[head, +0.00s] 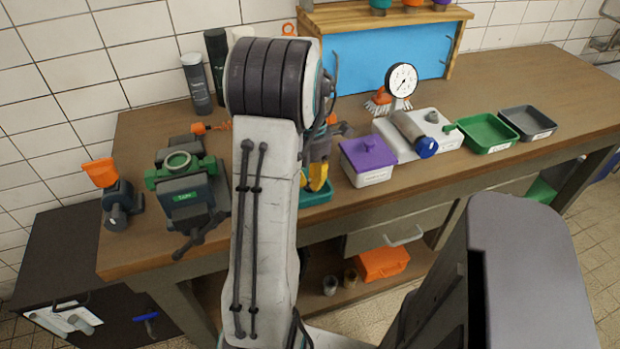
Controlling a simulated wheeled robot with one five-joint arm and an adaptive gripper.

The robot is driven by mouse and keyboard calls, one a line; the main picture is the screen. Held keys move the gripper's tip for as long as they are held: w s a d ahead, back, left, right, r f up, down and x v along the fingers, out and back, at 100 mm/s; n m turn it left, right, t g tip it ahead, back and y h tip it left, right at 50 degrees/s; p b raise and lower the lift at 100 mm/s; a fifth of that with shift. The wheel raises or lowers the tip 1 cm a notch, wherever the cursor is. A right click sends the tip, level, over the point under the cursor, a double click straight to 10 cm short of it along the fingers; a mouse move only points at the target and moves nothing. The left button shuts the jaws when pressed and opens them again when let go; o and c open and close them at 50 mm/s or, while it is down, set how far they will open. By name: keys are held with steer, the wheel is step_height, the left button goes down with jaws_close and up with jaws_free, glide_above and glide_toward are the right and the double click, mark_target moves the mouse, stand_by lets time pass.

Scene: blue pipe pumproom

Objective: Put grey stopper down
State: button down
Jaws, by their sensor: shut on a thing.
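My gripper (318,178) shows only in part, to the right of my pale arm link, which covers much of it. Its yellow fingers point down over a teal tray (318,196) near the front edge of the bench. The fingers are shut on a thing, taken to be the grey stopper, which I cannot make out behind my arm. A white plate (450,134) to the right carries a grey cylinder with a blue end (415,135) and a small grey knob-like piece (432,116).
A purple-lidded box (367,158) stands right of my gripper. A pressure gauge (401,80) stands behind. A green tray (488,133) and a grey tray (528,122) lie to the right. A green-topped vise (186,185) stands left. The bench's far right is clear.

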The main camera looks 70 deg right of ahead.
steer(key=shift+f, duration=0.25)
steer(key=c, duration=1.3)
jaws_free()
steer(key=r, duration=1.2)
steer(key=shift+d+r, duration=0.2)
steer(key=shift+d, duration=0.1)
steer(key=shift+s, duration=0.1)
